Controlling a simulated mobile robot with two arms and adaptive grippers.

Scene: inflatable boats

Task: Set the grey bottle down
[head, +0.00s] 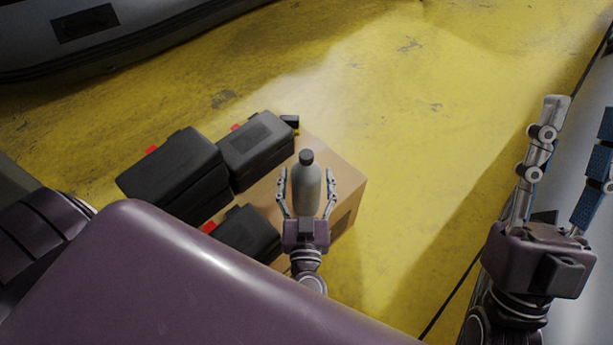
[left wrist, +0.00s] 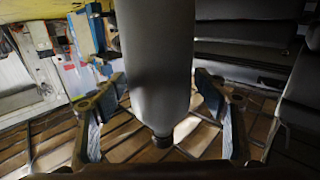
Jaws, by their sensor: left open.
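The grey bottle (head: 306,188) with a dark cap stands upright at the cardboard box (head: 345,185) in the head view. Its base is hidden behind my left gripper (head: 307,175), so I cannot see what it rests on. The left gripper is open, with one finger on each side of the bottle. In the left wrist view the bottle (left wrist: 155,60) fills the middle, with gaps between it and both fingers. My right gripper (head: 575,110) is at the right edge of the head view, fingers spread apart, empty and far from the bottle.
Black cases with red latches (head: 175,170), (head: 257,143), (head: 248,232) sit left of the bottle, close to my left gripper. The yellow floor (head: 420,130) is open behind and to the right. A grey inflatable boat (head: 110,35) lies at the upper left.

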